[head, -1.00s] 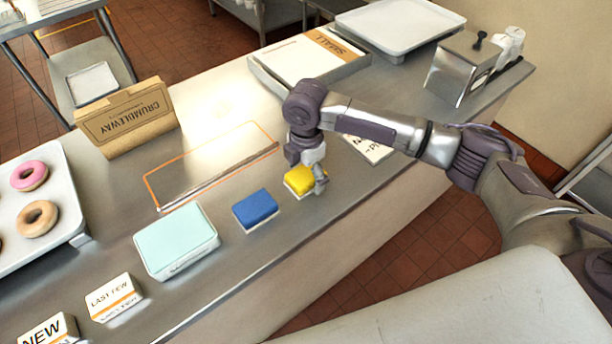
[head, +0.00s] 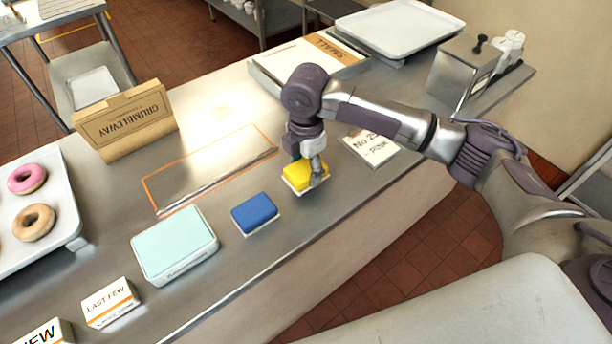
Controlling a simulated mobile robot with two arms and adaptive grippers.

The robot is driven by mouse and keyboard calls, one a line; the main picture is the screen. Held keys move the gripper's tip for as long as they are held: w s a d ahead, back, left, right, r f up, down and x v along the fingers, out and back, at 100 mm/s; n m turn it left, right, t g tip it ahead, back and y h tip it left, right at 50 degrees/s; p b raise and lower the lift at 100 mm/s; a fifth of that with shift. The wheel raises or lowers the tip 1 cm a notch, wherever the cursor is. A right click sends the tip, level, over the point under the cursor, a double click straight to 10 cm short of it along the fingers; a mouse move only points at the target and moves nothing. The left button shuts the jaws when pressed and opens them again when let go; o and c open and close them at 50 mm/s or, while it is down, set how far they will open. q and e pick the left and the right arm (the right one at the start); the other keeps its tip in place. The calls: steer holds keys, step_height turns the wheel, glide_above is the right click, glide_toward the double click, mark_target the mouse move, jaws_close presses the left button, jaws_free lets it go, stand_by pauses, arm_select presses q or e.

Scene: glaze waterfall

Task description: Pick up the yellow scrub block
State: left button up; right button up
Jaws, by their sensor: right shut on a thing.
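The yellow scrub block (head: 298,176) has a yellow top and a pale lower layer. It is at the counter's front part, right of the blue block. My right gripper (head: 316,174) points down over it and is shut on it, with one finger visible on its near right side. The block appears to be held a little above the counter. The other finger is hidden behind the block and gripper. My left gripper is not in view.
A blue block (head: 255,213) and a pale teal box (head: 174,243) stand to the left. An orange-outlined area (head: 210,168) lies behind them. A white card (head: 370,147) is behind the gripper. A steel dispenser (head: 461,68) stands at the far right.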

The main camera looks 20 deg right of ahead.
steer(key=s+d+r+b, duration=0.1)
steer(key=s+d+r, duration=0.3)
steer(key=s+r, duration=0.3)
steer(key=s, duration=0.4)
steer(key=shift+r+b, duration=0.3)
steer(key=shift+b, duration=0.05)
steer(key=o, duration=0.5)
steer(key=shift+c, duration=0.2)
steer(key=c, duration=0.3)
